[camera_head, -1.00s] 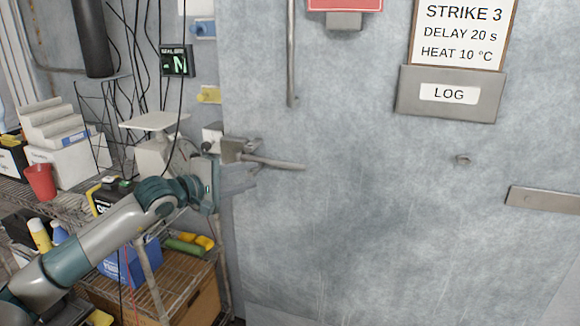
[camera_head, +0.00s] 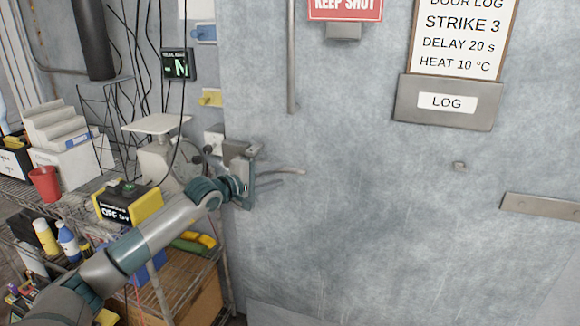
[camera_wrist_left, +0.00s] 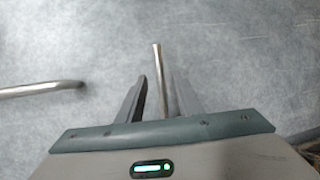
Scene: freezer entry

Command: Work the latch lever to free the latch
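The latch lever (camera_head: 287,171) is a grey metal bar. It sticks out to the right from the latch body (camera_head: 240,150) at the left edge of the grey door. My left gripper (camera_head: 250,178) is at the latch and covers the lever's inner part in the head view. In the left wrist view the lever (camera_wrist_left: 159,75) lies between the two fingers of my left gripper (camera_wrist_left: 157,85). A gap shows between the left finger and the lever. The right finger is close beside it, and I cannot tell if it touches. My right gripper is out of view.
A vertical metal rod (camera_head: 291,60) runs down the door above the lever. A LOG holder (camera_head: 447,120) and a metal plate (camera_head: 540,207) are farther right. A wire shelf with a scale (camera_head: 157,124) and a yellow-black box (camera_head: 128,203) stands left. The lower door face is clear.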

